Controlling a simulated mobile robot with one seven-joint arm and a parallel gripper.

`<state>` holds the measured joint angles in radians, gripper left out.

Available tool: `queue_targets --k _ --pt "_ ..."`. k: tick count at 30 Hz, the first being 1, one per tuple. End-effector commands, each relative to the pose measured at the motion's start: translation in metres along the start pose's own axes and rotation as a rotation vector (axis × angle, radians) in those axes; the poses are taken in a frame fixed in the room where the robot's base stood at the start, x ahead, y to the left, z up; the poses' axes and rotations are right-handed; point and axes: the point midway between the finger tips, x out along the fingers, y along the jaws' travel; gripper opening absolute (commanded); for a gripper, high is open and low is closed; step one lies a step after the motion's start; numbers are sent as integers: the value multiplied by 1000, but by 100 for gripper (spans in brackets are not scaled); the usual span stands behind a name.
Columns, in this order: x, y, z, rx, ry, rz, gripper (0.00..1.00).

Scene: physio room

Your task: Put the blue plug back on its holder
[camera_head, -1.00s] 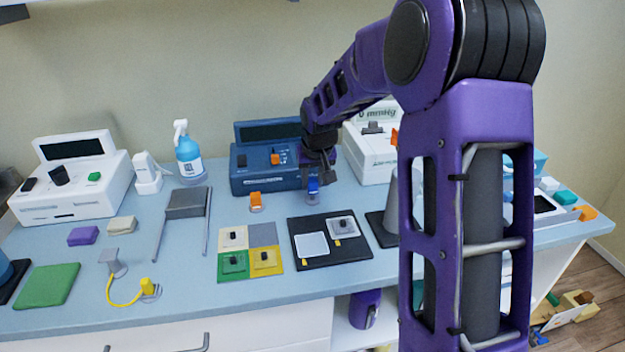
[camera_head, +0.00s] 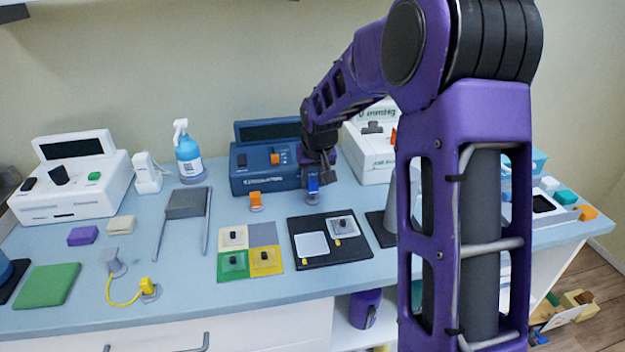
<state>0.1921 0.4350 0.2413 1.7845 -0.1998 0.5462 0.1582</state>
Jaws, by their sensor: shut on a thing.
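The blue plug (camera_head: 313,184) is a small upright blue piece in front of the dark blue device's right end. My gripper (camera_head: 315,176) points down over it and is shut on it. The plug sits at a small grey round holder (camera_head: 313,198) on the table, directly below it. I cannot tell whether the plug is fully seated or just above the holder. The fingertips are small and partly merge with the plug in this view.
An orange plug (camera_head: 255,199) stands on a similar holder to the left. The dark blue device (camera_head: 258,180) is close behind my gripper. A black tray (camera_head: 300,253) with pads lies in front. A grey cone (camera_head: 389,222) stands to the right, partly behind my arm.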

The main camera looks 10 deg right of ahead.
Motion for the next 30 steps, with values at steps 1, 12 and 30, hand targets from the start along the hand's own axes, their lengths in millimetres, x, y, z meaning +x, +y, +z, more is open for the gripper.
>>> queue_targets --k 1,12,30 --pt "1 0 1 0 0 0 1" --pt "6 0 3 0 0 0 1" --pt "15 0 6 0 0 0 1"
